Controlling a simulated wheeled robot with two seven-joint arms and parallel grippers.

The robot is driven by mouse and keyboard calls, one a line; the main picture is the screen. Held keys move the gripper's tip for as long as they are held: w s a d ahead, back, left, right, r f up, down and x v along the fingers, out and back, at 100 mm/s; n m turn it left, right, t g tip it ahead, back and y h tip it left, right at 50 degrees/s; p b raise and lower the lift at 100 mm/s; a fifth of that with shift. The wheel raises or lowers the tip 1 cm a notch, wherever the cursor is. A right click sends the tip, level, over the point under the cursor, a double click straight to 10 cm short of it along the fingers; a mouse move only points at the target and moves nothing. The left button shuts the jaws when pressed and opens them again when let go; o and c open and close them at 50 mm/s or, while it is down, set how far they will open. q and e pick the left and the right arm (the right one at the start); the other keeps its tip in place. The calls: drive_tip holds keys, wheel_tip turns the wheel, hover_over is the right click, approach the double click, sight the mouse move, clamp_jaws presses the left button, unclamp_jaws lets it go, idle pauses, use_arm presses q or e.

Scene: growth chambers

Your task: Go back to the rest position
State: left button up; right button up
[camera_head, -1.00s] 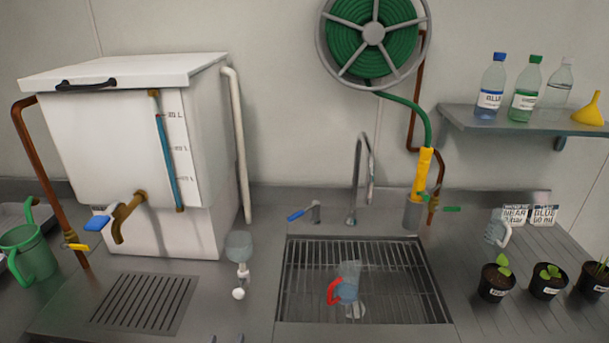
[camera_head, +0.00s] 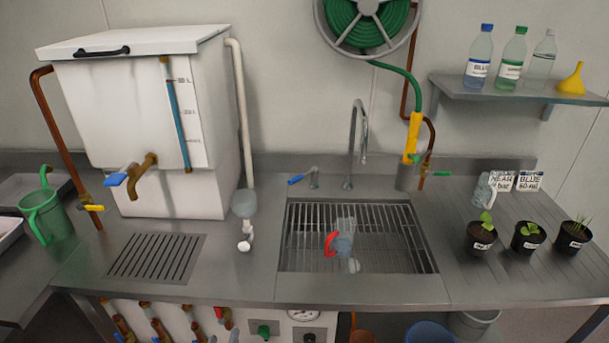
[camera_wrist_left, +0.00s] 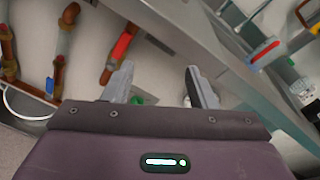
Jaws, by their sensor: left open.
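My left gripper (camera_wrist_left: 158,78) shows in the left wrist view, its two grey fingers apart with nothing between them. It is below the counter, near its front edge, with brown pipes with red and blue handles beyond the fingers. In the head view, only small tips at the bottom edge may belong to it, and I cannot be sure. My right gripper is in neither view.
A jug with a red handle (camera_head: 343,238) stands on the sink grate (camera_head: 400,240). A white tank (camera_head: 140,130), green jug (camera_head: 45,215) and potted plants (camera_head: 480,238) are on the counter. The counter's front edge (camera_head: 300,303) runs above the pipes.

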use_arm(q)
drive_tip(key=s+a+f+n+g+b, duration=0.1)
drive_tip(key=s+a+f+n+g, duration=0.15)
drive_tip(key=s+f+n, duration=0.45)
drive_tip(key=s+a+f+n+g+y, duration=0.1)
drive_tip(key=s+f+n+g, duration=0.25)
drive_tip(key=f, duration=0.75)
drive_tip(key=s+a+f+n+g+b, duration=0.1)
drive_tip(key=s+a+f+n+g, duration=0.1)
drive_tip(key=s+f+n, duration=0.55)
drive_tip(key=s+d+f+n+g, duration=0.1)
drive_tip(key=s+f+n+g, duration=0.2)
drive_tip(key=s, duration=0.7)
drive_tip(key=s+d+f+n+g, duration=0.1)
drive_tip(key=s+f+n+g, duration=0.3)
drive_tip(key=s+f, duration=0.6)
drive_tip(key=s+n+b, duration=0.1)
drive_tip(key=n, duration=0.1)
drive_tip(key=shift+n+h, duration=0.4)
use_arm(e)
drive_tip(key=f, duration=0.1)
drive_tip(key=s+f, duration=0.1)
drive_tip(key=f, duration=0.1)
use_arm(q)
drive_tip(key=shift+f, duration=0.1)
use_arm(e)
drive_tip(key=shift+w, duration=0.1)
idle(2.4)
